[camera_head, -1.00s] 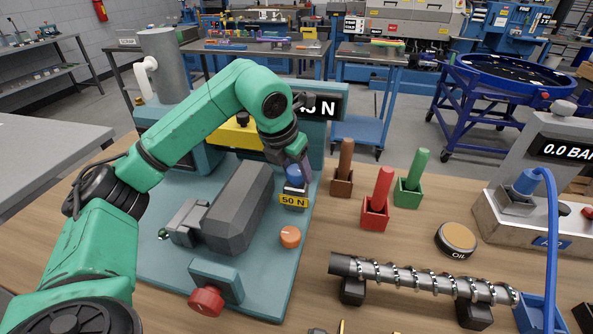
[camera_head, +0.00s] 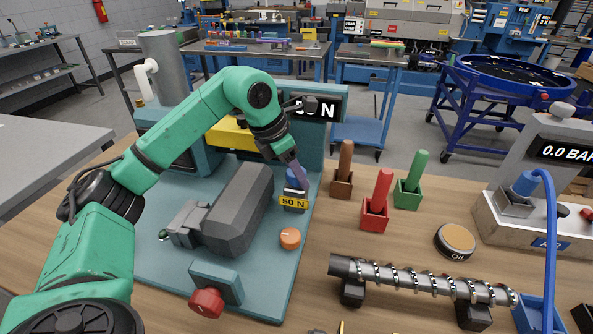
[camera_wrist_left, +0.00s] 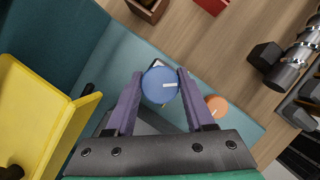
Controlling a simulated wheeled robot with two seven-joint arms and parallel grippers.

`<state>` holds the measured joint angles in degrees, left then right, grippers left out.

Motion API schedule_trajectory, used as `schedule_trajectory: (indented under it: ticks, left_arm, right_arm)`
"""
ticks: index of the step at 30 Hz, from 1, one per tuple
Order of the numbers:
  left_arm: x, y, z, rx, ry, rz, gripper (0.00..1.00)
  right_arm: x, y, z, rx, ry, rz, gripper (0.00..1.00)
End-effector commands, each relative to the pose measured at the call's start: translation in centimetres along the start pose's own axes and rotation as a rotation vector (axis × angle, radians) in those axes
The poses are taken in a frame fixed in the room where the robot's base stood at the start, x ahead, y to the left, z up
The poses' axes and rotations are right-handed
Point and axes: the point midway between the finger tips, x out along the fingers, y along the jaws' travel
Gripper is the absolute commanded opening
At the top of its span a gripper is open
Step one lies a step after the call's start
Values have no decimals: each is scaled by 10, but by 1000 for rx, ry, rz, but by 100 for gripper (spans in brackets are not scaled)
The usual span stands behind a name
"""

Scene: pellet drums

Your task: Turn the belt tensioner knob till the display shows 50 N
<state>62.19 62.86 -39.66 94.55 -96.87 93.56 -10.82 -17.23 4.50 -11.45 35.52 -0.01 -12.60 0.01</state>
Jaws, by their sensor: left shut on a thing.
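The blue tensioner knob (camera_head: 296,180) sits on a small grey block with a yellow "50 N" label (camera_head: 293,201), on the right side of the teal machine base. My right gripper is out of view.
An orange knob (camera_head: 290,238) and a red knob (camera_head: 206,302) are on the same base, beside a grey motor housing (camera_head: 238,210). Brown, red and green handles in holders stand to the right. A screw shaft (camera_head: 420,278) and an oil tin (camera_head: 456,240) lie farther right.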

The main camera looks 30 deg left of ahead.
Motion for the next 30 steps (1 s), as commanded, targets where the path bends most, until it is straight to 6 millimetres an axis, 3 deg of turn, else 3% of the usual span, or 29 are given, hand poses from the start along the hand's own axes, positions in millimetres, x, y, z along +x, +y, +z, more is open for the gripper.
schedule_trajectory:
  ticks: [7, 8, 10, 22, 26, 30]
  left_arm:
    - [-3, 1, 2, -2, -7, 4, 0]
    - [-3, 1, 2, -2, -8, 4, 57]
    - [-2, 1, 2, -2, -7, 4, 84]
    - [-6, 0, 1, -2, -3, 2, 84]
    - [-23, 1, 1, -2, -5, 3, 84]
    - [-58, 1, 1, -2, -8, 4, 84]
  right_arm:
    - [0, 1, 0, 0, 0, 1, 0]
    - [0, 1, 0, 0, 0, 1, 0]
    - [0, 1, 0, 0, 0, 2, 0]
    - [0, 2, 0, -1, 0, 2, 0]
    - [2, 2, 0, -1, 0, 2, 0]
    - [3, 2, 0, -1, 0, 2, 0]
